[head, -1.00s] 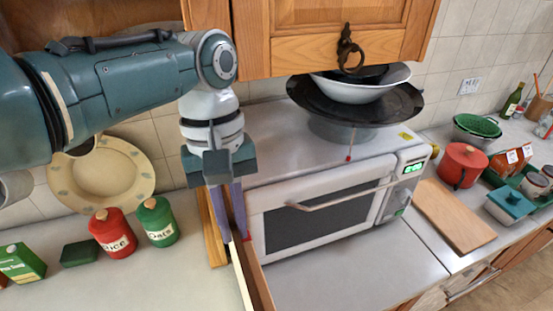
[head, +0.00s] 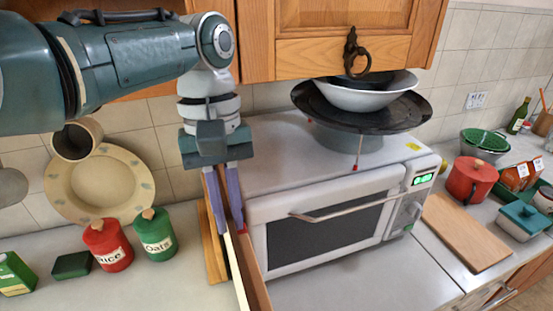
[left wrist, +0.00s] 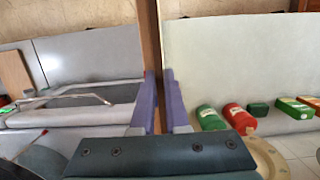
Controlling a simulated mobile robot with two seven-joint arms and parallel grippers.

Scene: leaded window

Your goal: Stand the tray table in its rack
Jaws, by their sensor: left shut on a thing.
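The tray table (head: 258,283) is a thin panel seen nearly edge-on, with a brown side and a cream edge, at the bottom middle of the head view. My left gripper (head: 226,222) points down with its purple fingers shut on the panel's upper end. In the left wrist view, the tray table (left wrist: 150,45) shows as a brown strip running up from between the fingers of the left gripper (left wrist: 158,75). Light wooden uprights (head: 214,245), seemingly the rack, stand just left of and behind the panel. The panel's lower end is cut off. My right gripper is not in view.
The microwave (head: 330,225) stands close on the right, with a dark pan (head: 400,112) and bowls on top. A red canister (head: 108,247) and a green canister (head: 154,235) stand on the left, before a leaning plate (head: 75,200). A cabinet (head: 310,50) hangs above.

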